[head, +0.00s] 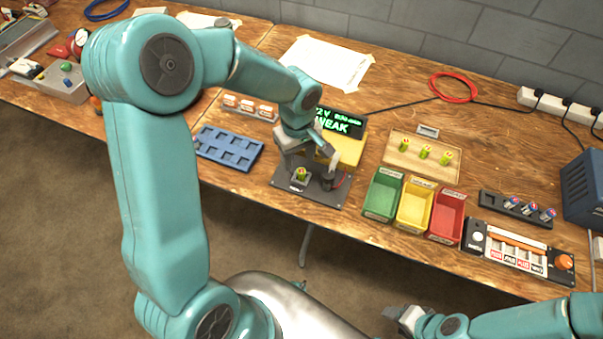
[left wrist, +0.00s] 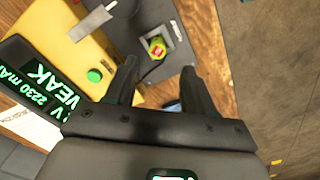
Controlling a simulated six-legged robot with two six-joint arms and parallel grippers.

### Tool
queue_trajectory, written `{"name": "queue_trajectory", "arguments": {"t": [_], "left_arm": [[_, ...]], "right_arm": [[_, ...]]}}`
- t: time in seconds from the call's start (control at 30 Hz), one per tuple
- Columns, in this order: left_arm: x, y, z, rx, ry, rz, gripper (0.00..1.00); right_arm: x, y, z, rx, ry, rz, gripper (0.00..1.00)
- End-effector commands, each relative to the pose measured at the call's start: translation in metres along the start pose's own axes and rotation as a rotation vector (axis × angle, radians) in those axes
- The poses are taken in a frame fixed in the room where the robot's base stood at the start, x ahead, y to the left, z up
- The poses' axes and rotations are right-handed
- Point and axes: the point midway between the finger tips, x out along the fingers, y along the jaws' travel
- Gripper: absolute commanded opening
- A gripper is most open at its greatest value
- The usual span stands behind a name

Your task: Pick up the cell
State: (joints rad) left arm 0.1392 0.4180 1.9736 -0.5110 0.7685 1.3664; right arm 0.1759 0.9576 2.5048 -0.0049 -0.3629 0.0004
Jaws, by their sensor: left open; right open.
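A green-and-yellow cell (head: 301,174) stands in a small holder on the dark plate (head: 328,196) of the tester. The tester's display (head: 340,122) shows green text that includes "WEAK". My left gripper (head: 308,158) is open and empty above the plate, close to this cell. In the left wrist view the cell (left wrist: 157,47) shows end-on, just beyond and between the two spread fingers (left wrist: 159,68), apart from both. Three similar cells (head: 425,151) stand on a wooden tray (head: 405,164) to the right. My right gripper (head: 405,316) is open, low at the front, away from the bench.
Green (head: 383,195), yellow (head: 415,205) and red (head: 447,216) bins stand right of the tester. A blue compartment tray (head: 228,149) lies left. A black rack with several cells (head: 515,208) and a panel with an orange knob (head: 520,250) are at right.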

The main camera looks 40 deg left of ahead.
Motion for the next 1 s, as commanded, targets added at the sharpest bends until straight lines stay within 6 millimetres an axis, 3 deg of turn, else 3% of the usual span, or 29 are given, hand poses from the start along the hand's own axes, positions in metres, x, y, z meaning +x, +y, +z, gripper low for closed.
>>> {"name": "queue_trajectory", "arguments": {"t": [0.17,0.4,0.7,0.87,1.0], "left_arm": [[0.014,0.002,0.002,0.001,-0.001,-0.003,0.54],[0.051,0.005,0.005,-0.001,-0.001,-0.002,0.54],[0.057,0.006,0.005,0.000,0.000,0.001,0.54],[0.057,0.006,0.005,0.000,0.000,0.001,0.02],[0.057,0.006,0.005,0.000,0.000,0.001,0.00]], "right_arm": [[-0.002,-0.001,0.000,0.000,0.000,0.000,0.53],[-0.004,-0.002,0.000,0.000,0.000,0.000,0.53],[-0.004,-0.002,0.000,0.000,0.000,0.000,0.53],[-0.004,-0.002,0.000,0.000,0.000,0.000,0.53],[-0.004,-0.002,0.000,0.000,0.000,0.000,0.53]]}}
